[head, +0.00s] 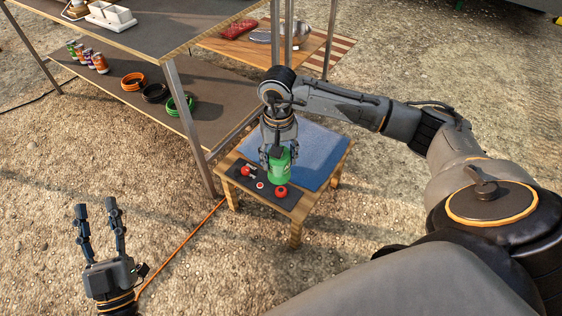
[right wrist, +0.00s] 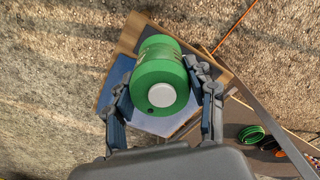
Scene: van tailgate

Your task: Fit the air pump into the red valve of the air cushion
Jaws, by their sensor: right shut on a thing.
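The green air pump (head: 279,167) is a short cylinder, held by my right gripper (head: 277,156) over a small wooden table. In the right wrist view, the pump (right wrist: 160,75) sits between the two fingers with its round end and pale disc facing the camera. The blue air cushion (head: 310,150) lies flat on the table behind the pump. Small red fittings (head: 281,192) sit on a dark strip in front of the cushion. I cannot tell which is the valve, or whether the pump touches one. My left gripper (head: 95,208) is open and empty over the ground at lower left.
A metal-legged two-level shelf (head: 110,95) stands at upper left, with cans (head: 87,56) and coiled hoses (head: 180,104) on its lower board. One shelf leg (head: 190,130) is close to the small table (head: 296,233). An orange cable (head: 180,247) runs along the gravel. Gravel around is mostly clear.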

